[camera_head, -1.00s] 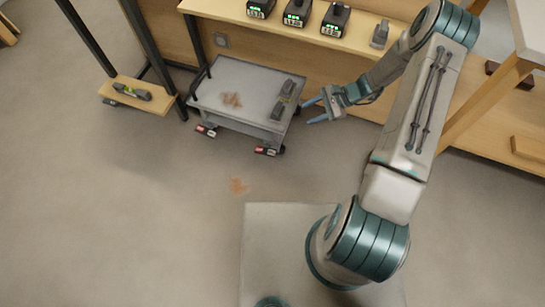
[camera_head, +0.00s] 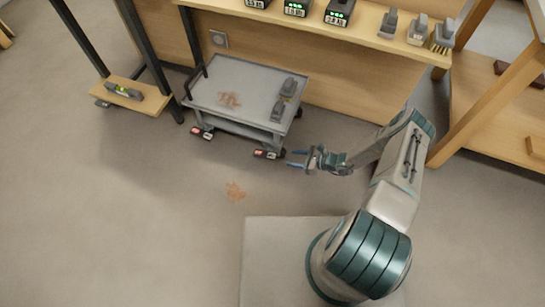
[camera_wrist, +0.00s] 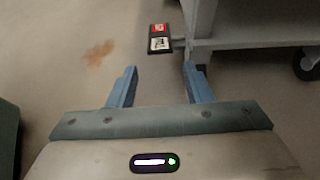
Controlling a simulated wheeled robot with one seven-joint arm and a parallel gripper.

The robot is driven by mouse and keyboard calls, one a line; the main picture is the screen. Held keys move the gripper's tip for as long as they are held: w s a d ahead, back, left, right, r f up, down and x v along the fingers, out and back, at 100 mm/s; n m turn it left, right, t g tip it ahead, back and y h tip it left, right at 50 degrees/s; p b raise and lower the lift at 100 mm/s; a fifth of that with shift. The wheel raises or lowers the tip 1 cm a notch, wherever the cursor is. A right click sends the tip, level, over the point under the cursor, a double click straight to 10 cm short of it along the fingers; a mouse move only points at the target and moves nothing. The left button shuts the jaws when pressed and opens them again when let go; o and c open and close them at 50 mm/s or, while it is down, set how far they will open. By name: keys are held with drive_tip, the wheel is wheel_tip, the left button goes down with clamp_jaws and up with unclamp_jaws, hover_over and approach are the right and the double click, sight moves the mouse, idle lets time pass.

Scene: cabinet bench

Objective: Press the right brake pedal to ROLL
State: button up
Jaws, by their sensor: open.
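The right brake pedal (camera_head: 267,154) is a small dark pedal with a red part and a white part, low at the right front corner of the grey cart (camera_head: 215,97). It shows in the wrist view (camera_wrist: 160,38), ahead of my fingertips, with its red part at the far end and its white part nearer me. The left brake pedal (camera_head: 202,133) is at the cart's left front corner. My gripper (camera_head: 290,159) is low, just right of the right pedal and apart from it. Its two blue fingers are spread and empty in the wrist view (camera_wrist: 160,75). Lettering on the pedals is too small to read.
A cart wheel (camera_wrist: 307,62) and the cart's lower shelf (camera_wrist: 255,32) are right of the pedal in the wrist view. A wooden bench (camera_head: 390,45) stands behind.

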sight(274, 156)
drive_tip(key=b+x, duration=0.3)
drive_tip(key=x, duration=0.8)
drive_tip(key=shift+f, duration=0.1)
drive_tip(key=c, duration=0.7)
